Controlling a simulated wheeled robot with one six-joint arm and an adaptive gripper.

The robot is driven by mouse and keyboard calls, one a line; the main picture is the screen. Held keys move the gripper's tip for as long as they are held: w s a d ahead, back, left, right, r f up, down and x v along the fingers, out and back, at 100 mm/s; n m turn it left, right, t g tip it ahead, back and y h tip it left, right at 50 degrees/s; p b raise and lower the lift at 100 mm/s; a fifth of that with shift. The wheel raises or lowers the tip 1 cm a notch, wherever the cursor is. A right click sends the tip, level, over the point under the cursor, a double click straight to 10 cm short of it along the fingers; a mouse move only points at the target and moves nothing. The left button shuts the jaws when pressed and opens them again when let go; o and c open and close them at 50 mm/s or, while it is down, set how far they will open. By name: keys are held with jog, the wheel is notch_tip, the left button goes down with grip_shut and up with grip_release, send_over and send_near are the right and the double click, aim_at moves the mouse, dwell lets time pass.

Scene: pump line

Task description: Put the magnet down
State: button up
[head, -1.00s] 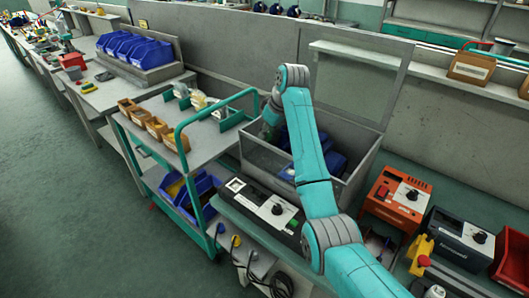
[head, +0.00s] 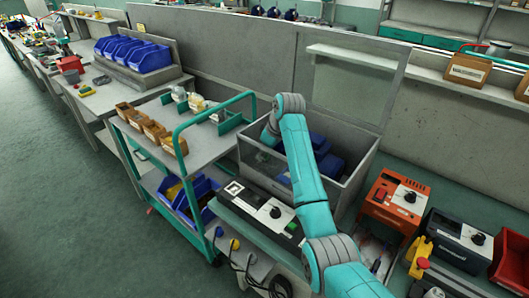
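I cannot make out the magnet in the head view. My arm reaches over a large grey open box, with its rim visible (head: 345,205), and its wrist end dips at the left part of the box. My gripper is hidden behind the arm and the box wall, so its fingers and anything in them do not show. Dark blue bins (head: 330,163) lie inside the box, partly covered by my arm.
A teal-framed cart (head: 185,130) with small brown bins stands left of the box. A black-and-white device with a knob (head: 262,208) sits in front of the box. An orange device (head: 395,200) and a dark one (head: 460,240) stand at the right.

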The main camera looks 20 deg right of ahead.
jog(key=shift+o, duration=0.5)
jog(key=shift+r, duration=0.25)
jog(key=v, duration=0.7)
jog(key=shift+d+r, duration=0.1)
jog(key=shift+r, duration=0.05)
